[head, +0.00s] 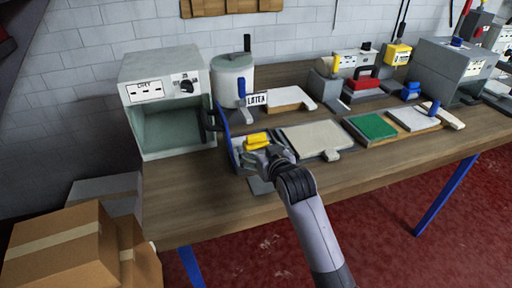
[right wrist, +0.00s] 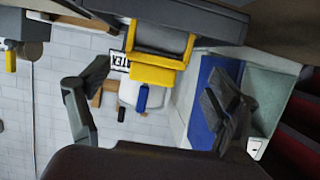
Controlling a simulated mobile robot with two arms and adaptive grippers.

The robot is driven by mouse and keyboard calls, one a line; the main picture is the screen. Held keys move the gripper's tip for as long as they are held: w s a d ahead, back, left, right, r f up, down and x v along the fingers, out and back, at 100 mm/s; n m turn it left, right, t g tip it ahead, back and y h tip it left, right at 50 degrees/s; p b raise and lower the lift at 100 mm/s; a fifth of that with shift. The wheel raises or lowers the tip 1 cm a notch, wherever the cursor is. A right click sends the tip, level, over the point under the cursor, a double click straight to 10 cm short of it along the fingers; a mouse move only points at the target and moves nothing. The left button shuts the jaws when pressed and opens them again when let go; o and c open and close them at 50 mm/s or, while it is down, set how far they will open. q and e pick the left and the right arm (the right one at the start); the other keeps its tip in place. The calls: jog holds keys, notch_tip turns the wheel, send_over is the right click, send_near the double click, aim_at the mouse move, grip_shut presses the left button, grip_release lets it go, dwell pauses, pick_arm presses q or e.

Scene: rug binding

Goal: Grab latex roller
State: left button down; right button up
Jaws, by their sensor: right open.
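The yellow part that I take for the latex roller (head: 257,140) lies in a grey tray with a blue side, in front of the LATEX label. In the right wrist view a yellow piece (right wrist: 155,76) shows between the fingers, with a dark grey block beside it. My right gripper (head: 268,153) is at the near side of the yellow part. Its fingers (right wrist: 162,82) are spread wide and hold nothing. Whether a finger touches the roller I cannot tell. The gripper hides part of the tray. My left gripper is not in view.
A grey dryer box (head: 165,95) and a white latex pot (head: 232,75) stand left and behind. A beige mat (head: 313,138) and a green mat (head: 371,126) lie to the right. The table's front left (head: 190,190) is bare. Cardboard boxes (head: 60,250) stand on the left.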

aim_at(258, 146)
jog(key=shift+d+p+x, duration=0.2)
jog(key=shift+p+x, duration=0.1)
jog(key=shift+x, duration=2.8)
jog(key=shift+r, duration=0.1)
jog(key=c, duration=1.5)
